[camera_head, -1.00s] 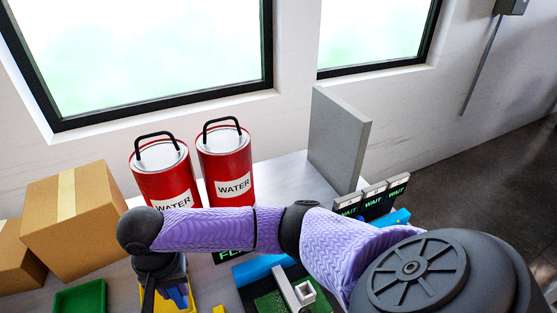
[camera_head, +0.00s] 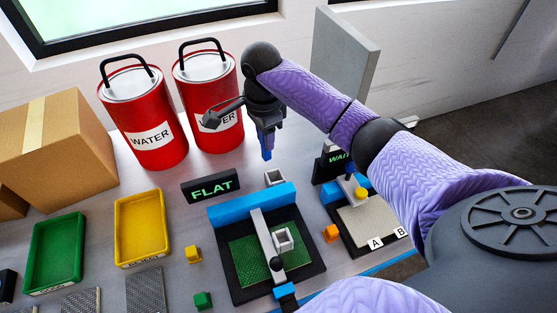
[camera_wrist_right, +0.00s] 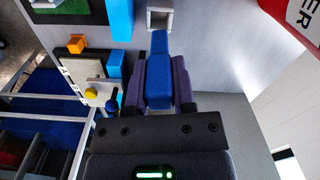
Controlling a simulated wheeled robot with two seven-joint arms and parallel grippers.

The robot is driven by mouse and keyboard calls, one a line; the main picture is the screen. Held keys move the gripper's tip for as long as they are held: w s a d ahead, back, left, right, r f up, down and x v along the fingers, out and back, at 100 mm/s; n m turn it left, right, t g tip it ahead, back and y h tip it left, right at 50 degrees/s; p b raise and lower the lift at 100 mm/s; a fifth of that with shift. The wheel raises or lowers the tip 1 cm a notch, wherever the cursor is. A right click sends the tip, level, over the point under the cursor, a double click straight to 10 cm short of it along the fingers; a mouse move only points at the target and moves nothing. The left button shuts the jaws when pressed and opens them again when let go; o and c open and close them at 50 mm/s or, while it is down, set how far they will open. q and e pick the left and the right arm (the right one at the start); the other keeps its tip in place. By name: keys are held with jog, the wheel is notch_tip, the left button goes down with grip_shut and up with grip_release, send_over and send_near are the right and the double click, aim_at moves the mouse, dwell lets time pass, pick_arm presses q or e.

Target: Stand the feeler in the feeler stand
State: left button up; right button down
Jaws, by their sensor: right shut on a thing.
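My right gripper (camera_head: 264,122) is shut on the feeler (camera_head: 267,148), a blue bar that points down from the fingers. In the right wrist view the feeler (camera_wrist_right: 158,75) sits between my two dark purple fingers. The feeler stand looks to be the small grey square holder with an open top (camera_head: 274,177) behind the blue bar of the middle fixture. In the head view the feeler's tip is just above and slightly left of this holder, apart from it. The holder (camera_wrist_right: 158,18) also shows beyond the tip in the wrist view. My left gripper is not seen.
The FLAT sign (camera_head: 210,187) stands left of the holder, and two red WATER cans (camera_head: 148,115) stand behind. The middle fixture (camera_head: 222,275) is in front and a second fixture (camera_head: 365,225) is at right. Yellow (camera_head: 142,228) and green (camera_head: 55,252) trays lie left.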

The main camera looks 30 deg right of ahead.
jog(key=f+b, duration=0.1)
jog(key=f, duration=0.2)
jog(key=d+f+m+b, duration=0.1)
jog(key=f, duration=0.3)
jog(key=f+m+b, duration=0.1)
jog(key=f+b, duration=0.1)
jog(key=f, duration=0.2)
jog(key=shift+s+d+f, duration=0.25)
jog(key=shift+d, duration=0.15)
jog(key=shift+f, duration=0.15)
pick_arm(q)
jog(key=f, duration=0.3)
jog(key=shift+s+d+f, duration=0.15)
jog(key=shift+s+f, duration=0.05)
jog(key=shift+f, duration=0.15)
pick_arm(e)
jog(key=shift+c, duration=2.2)
grip_release()
pick_arm(q)
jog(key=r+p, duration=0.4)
jog(key=p, duration=0.1)
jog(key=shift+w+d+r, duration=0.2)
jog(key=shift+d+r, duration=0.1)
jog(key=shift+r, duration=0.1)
pick_arm(e)
notch_tip(320, 180, up, 12)
